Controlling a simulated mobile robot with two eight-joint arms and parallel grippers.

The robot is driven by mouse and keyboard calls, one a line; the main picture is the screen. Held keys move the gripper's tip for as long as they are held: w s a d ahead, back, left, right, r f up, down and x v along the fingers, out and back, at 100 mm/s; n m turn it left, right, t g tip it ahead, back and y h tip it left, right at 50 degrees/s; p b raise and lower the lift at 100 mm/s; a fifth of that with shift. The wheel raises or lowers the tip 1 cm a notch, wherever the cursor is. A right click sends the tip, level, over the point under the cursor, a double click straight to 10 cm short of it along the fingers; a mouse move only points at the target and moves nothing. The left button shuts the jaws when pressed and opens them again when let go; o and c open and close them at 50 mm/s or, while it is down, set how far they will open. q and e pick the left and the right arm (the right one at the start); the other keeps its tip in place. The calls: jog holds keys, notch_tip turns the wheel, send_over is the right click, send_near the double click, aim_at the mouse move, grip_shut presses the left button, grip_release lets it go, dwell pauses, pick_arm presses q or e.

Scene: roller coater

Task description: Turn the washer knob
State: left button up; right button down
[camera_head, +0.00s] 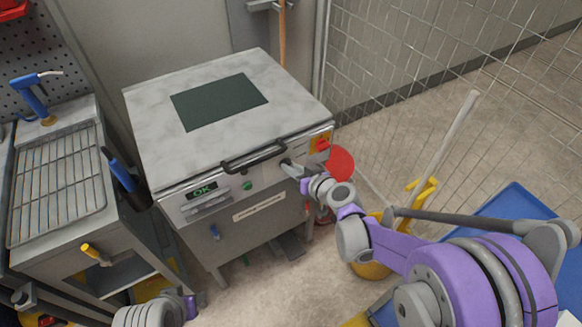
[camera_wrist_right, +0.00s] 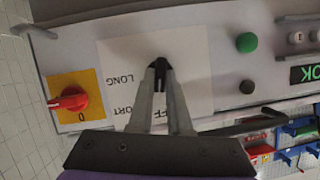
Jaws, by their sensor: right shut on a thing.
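The washer (camera_head: 225,120) is a boxy machine with a pale metal lid and a dark square panel on top. Its front control panel (camera_wrist_right: 200,40) carries a white label reading LONG, OFF and a partly hidden "ORT". My right gripper (camera_head: 288,167) reaches the front panel just right of the black lid handle. In the right wrist view, its fingertips (camera_wrist_right: 160,77) are closed on the small black washer knob (camera_wrist_right: 161,64), which they mostly hide. The knob's pointing direction cannot be made out. Part of my left arm shows at the bottom left; its jaws are not clear.
A red switch on a yellow plate (camera_wrist_right: 72,98) and a green button (camera_wrist_right: 247,42) flank the knob. The black handle (camera_head: 254,157) is close by. A bench with a wire rack (camera_head: 60,185) stands left. A yellow mop bucket (camera_head: 370,268) and blue tray (camera_head: 515,205) are right.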

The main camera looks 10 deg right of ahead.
jog(key=shift+w+d+f+m+y+b, duration=0.15)
jog(key=shift+m+y+b, duration=0.1)
jog(key=shift+m+y, duration=0.6)
jog(key=shift+s+d+m+y+b, duration=0.1)
jog(key=shift+m+y+b, duration=0.25)
jog(key=shift+m, duration=0.9)
jog(key=c, duration=0.9)
grip_release()
jog(key=shift+o, duration=0.2)
jog(key=p+v, duration=0.1)
jog(key=v, duration=0.9)
jog(key=shift+d, duration=0.4)
